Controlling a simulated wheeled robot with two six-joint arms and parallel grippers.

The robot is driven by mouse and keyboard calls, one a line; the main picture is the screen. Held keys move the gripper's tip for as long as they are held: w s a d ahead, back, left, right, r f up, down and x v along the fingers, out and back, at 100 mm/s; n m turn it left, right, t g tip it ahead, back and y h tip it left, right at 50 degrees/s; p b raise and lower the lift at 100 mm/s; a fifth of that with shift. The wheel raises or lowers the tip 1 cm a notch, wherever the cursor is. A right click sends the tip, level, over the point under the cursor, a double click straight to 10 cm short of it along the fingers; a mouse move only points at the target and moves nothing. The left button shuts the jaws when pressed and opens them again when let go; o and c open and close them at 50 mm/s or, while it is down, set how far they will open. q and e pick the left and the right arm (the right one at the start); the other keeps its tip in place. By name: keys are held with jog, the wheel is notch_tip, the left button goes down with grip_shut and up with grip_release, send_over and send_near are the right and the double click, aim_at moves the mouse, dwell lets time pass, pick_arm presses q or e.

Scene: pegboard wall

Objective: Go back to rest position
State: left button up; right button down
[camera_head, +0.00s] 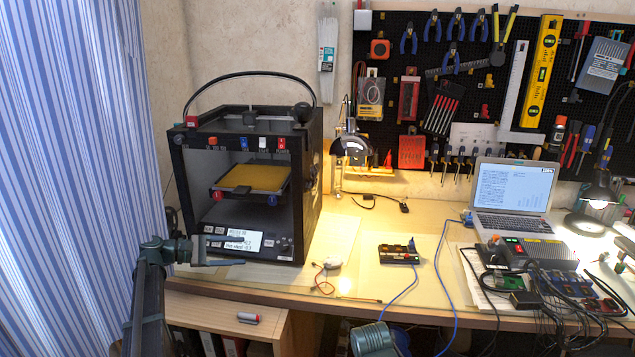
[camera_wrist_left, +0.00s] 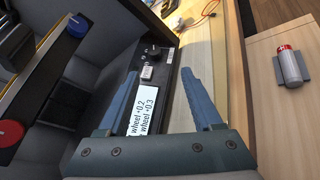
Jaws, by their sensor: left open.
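My left gripper (camera_head: 240,250) is in front of the lower panel of the black 3D printer (camera_head: 312,180), near the left end of the desk. In the left wrist view its two blue-grey fingers (camera_wrist_left: 160,103) are spread apart with nothing between them. The printer's small white display (camera_wrist_left: 143,108) with dark text shows between and behind the fingers. I cannot tell whether a finger touches the printer. My left arm (camera_head: 150,295) rises from the bottom left. My right gripper does not show clearly in either view.
A striped curtain (camera_head: 70,170) hangs at left. The pegboard (camera_head: 400,80) is behind.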

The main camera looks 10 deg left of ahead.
pick_arm(q)
jog(key=s+d+m+g+y+p, duration=0.25)
jog(key=s+d, duration=0.25)
jog(key=d, duration=0.3)
jog(key=s+d+f+m+g+y+p, duration=0.15)
jog(key=s+d+m+p, duration=0.25)
jog(key=d, duration=0.4)
jog(key=s+d+m+g+y+p, duration=0.1)
jog(key=s+d+m+g+p, duration=0.3)
jog(key=d, duration=0.4)
jog(key=s+d+r+m+y+p, duration=0.2)
jog(key=s+m+y+p, duration=0.2)
jog(key=s, duration=0.4)
jog(key=s+d+r+m+y+p, duration=0.1)
jog(key=s+m+y+p, duration=0.3)
jog(key=s, duration=0.5)
jog(key=shift+d+r+m+y, duration=0.4)
jog(key=shift+r+m+y, duration=0.05)
jog(key=shift+r+y, duration=0.4)
